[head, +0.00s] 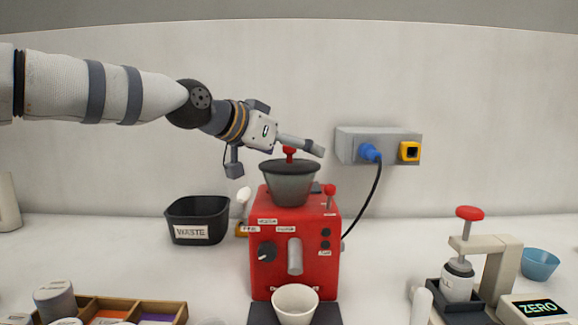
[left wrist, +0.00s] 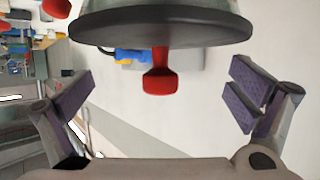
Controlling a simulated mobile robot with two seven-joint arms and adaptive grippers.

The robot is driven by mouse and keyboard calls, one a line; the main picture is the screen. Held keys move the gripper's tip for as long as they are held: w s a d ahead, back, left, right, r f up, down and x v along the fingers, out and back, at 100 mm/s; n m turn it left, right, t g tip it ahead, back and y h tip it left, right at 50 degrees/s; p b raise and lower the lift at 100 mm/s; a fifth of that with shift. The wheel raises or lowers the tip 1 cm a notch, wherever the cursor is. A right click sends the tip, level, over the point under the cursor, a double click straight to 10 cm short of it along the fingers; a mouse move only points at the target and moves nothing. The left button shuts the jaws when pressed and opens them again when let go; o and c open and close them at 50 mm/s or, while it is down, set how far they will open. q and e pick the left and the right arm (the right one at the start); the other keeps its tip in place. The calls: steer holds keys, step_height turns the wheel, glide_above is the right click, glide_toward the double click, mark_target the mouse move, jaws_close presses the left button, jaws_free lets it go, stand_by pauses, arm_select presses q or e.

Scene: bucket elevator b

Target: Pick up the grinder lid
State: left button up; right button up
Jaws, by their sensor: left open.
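The grinder (head: 262,228) is a red machine with a grey hopper (head: 290,186) on top. The grinder lid (head: 272,164) is a dark disc closing the hopper, with a red knob (head: 289,152) at its centre. In the left wrist view the lid (left wrist: 105,32) shows at the top, and its red knob (left wrist: 160,82) points toward the palm. My left gripper (head: 274,158) is open and empty, its fingers on either side of the knob. In the left wrist view the open gripper (left wrist: 163,88) has clear gaps to the knob on both sides. My right gripper is not in view.
A white cup (head: 295,303) stands before the grinder. A black waste bin (head: 197,220) is at its left. A wall socket box (head: 352,145) with a blue plug and cable (head: 364,209) is at the right. A tamper stand (head: 507,262) is further right.

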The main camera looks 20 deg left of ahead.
mark_target(302, 161)
arm_select(q)
steer(key=shift+f+x, duration=0.2)
steer(key=shift+x, duration=0.95)
steer(key=shift+w+d, duration=0.15)
steer(key=shift+w, duration=0.1)
steer(key=shift+s+r, duration=0.1)
steer(key=shift+r, duration=0.05)
steer(key=shift+c, duration=1.4)
steer(key=c, duration=0.5)
steer(key=shift+f, duration=0.2)
jaws_close()
